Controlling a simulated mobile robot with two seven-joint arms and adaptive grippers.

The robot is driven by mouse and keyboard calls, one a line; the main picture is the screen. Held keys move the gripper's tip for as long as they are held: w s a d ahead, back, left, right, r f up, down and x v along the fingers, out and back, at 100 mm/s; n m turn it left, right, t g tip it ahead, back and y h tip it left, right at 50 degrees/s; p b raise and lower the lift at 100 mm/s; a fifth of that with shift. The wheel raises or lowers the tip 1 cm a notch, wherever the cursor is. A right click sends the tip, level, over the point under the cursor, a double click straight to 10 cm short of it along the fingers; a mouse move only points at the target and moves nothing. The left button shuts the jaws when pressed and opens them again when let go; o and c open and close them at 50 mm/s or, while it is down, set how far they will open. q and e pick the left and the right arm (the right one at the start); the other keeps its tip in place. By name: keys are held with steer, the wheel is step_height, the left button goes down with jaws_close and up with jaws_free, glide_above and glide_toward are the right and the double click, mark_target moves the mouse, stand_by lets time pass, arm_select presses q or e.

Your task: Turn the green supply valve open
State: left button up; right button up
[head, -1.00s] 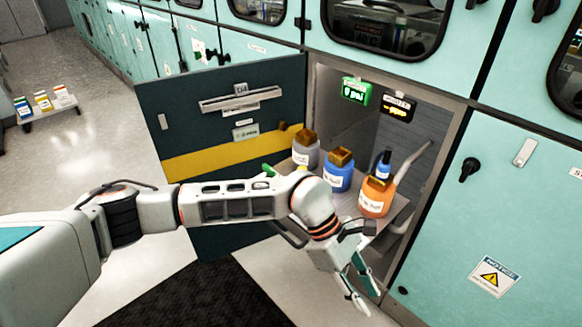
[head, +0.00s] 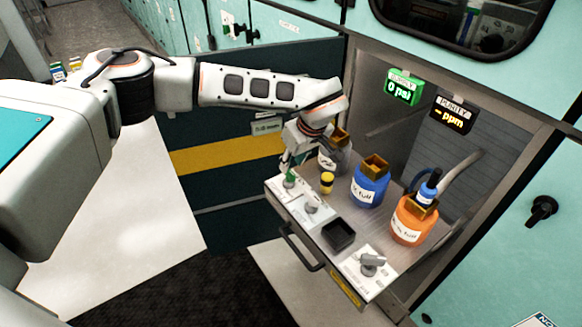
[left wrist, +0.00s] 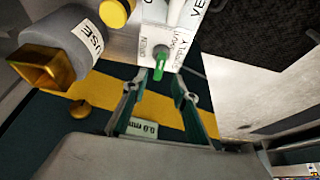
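The green supply valve (head: 290,180) is at the left front corner of the pulled-out shelf, on a white labelled plate. In the left wrist view the green handle (left wrist: 161,66) points along the gripper's line, with printed words around it. My left gripper (head: 291,163) is at the valve in the head view, partly hidden by its own wrist. In the left wrist view the left gripper (left wrist: 158,88) is open, one finger on each side of the handle's line, with gaps visible. The green supply display (head: 404,87) reads 0 psi. My right gripper is not in view.
A grey bottle (head: 333,157), a blue bottle (head: 370,186) and an orange bottle (head: 413,220) stand behind the valves. The purity display (head: 454,115) reads "-- ppm".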

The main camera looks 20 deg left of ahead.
mark_target(290, 171)
arm_select(q)
steer(key=x, duration=0.5)
steer(key=shift+b, duration=0.4)
jaws_close()
